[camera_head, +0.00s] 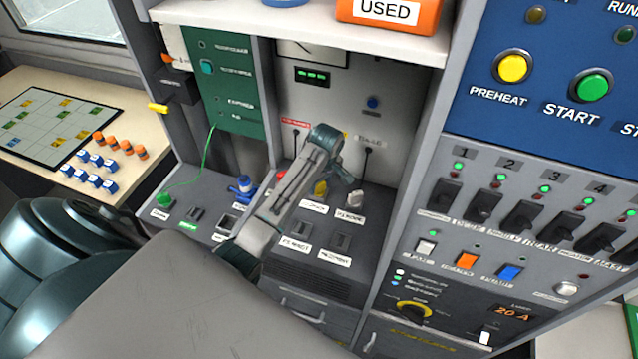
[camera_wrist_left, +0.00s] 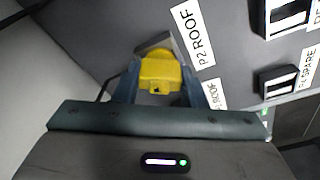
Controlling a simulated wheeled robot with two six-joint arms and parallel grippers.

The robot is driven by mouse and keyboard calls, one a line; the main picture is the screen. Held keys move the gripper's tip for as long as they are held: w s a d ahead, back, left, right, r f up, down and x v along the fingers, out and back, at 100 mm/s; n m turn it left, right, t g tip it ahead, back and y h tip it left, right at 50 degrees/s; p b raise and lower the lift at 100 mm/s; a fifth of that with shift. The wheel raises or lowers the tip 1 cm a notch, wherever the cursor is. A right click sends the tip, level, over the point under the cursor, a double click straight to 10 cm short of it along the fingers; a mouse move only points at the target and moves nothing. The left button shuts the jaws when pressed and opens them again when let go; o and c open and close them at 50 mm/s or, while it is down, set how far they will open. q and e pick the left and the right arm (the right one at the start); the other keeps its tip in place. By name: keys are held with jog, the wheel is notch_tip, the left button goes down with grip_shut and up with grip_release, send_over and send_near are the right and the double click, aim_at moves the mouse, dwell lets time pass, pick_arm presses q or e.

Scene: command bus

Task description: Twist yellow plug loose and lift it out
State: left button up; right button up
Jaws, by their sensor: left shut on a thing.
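The yellow plug (camera_wrist_left: 160,76) shows in the left wrist view at the dark socket beside the "P2 ROOF" label (camera_wrist_left: 192,35). My left gripper (camera_wrist_left: 162,85) is shut on it, with a finger on either side of its body. I cannot tell from this view how deep the plug sits or how far it is turned. In the head view my left arm reaches over the console, and a small yellow part (camera_head: 321,187) shows just beside it. My right gripper is not in view.
Sockets with black frames (camera_wrist_left: 287,17) lie to the right of the plug. In the head view a white plug (camera_head: 356,197) and a blue plug (camera_head: 243,187) stand nearby. A shelf (camera_head: 300,28) overhangs the console, and a switch panel (camera_head: 520,210) rises at the right.

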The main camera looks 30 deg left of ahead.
pick_arm(q)
jog(key=shift+n, duration=0.5)
jog(key=shift+n+g, duration=0.3)
jog(key=shift+n, duration=1.7)
jog(key=shift+n+g, duration=0.3)
jog(key=shift+n, duration=0.7)
jog(key=shift+r, duration=0.4)
jog(key=shift+r, duration=0.55)
